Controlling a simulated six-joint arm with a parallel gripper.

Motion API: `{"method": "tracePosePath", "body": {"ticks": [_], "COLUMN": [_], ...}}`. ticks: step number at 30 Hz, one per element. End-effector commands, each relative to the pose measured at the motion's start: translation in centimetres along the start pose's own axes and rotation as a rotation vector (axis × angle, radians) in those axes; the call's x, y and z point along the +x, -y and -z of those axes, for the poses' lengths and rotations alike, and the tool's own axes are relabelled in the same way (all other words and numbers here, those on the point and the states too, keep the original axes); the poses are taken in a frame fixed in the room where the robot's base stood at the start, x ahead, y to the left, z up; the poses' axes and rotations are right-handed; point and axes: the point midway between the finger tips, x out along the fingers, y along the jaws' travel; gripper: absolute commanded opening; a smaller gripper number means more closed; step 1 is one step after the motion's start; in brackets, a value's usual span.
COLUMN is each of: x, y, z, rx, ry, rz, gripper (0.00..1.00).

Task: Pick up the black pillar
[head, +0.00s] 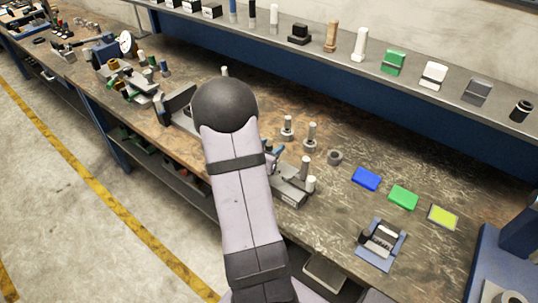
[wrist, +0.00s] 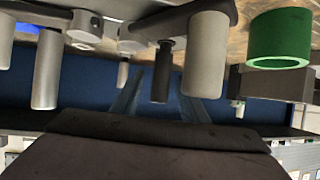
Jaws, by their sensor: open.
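In the wrist view, where the scene appears upside down, a dark pillar (wrist: 161,75) with a narrow neck shows between a pale pillar (wrist: 206,55) and a grey pillar (wrist: 47,70). My gripper (wrist: 163,98) is open, its two blurred fingers apart on either side of the dark pillar in the picture. I cannot tell how far the pillar is from the fingertips, and nothing is seen held.
In the head view, blue (head: 366,179), green (head: 403,197) and yellow (head: 443,216) pads lie on the bench (head: 340,205). Several pillars and blocks line the shelf. Grey posts (head: 305,168) stand beside my arm. A green ring (wrist: 280,38) is close in the wrist view.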

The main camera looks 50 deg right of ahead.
Motion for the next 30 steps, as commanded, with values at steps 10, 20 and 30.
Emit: {"method": "tracePosePath", "body": {"ticks": [10, 20, 30], "x": [2.6, 2.6, 2.5], "y": [0.0, 0.0, 0.0], "z": [0.1, 0.1, 0.2], "rx": [0.0, 0.0, 0.001], "ry": [0.0, 0.0, -0.003], "rz": [0.0, 0.001, 0.001], "gripper": [0.4, 0.12, 0.0]}}
